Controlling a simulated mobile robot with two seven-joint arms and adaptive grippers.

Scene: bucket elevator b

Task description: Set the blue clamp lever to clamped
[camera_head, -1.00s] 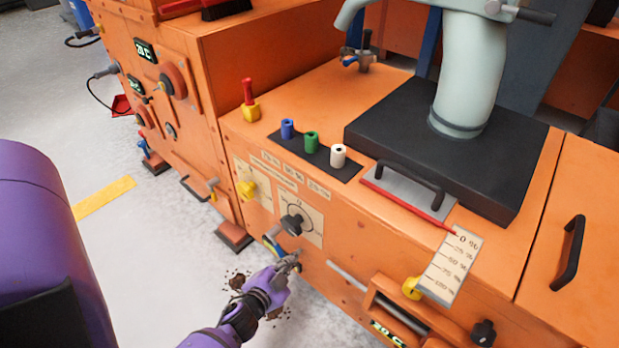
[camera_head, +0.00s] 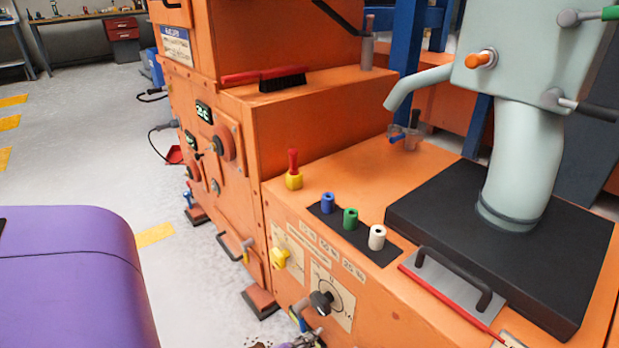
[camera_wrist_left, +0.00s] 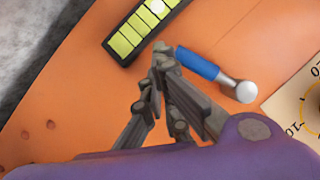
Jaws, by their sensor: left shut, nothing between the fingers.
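A short blue lever (camera_wrist_left: 198,64) with a silver rounded hub sticks out of the orange front panel in the left wrist view. In the head view, the blue lever (camera_head: 294,315) is small, low on the panel below the black knob. My left gripper (camera_wrist_left: 163,58) is shut and empty, its fingertips right beside the free blue end of the lever. I cannot tell whether they touch it. In the head view, my left gripper (camera_head: 316,334) is partly cut off at the bottom edge. My right gripper is out of view.
A black strip with yellow-green segments (camera_wrist_left: 128,35) is close to the fingertips. A black dial knob (camera_head: 321,302) and a yellow knob (camera_head: 281,258) project from the panel. Blue, green and white cylinders stand on a black mat (camera_head: 379,258). Open floor (camera_head: 110,165) lies to the left.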

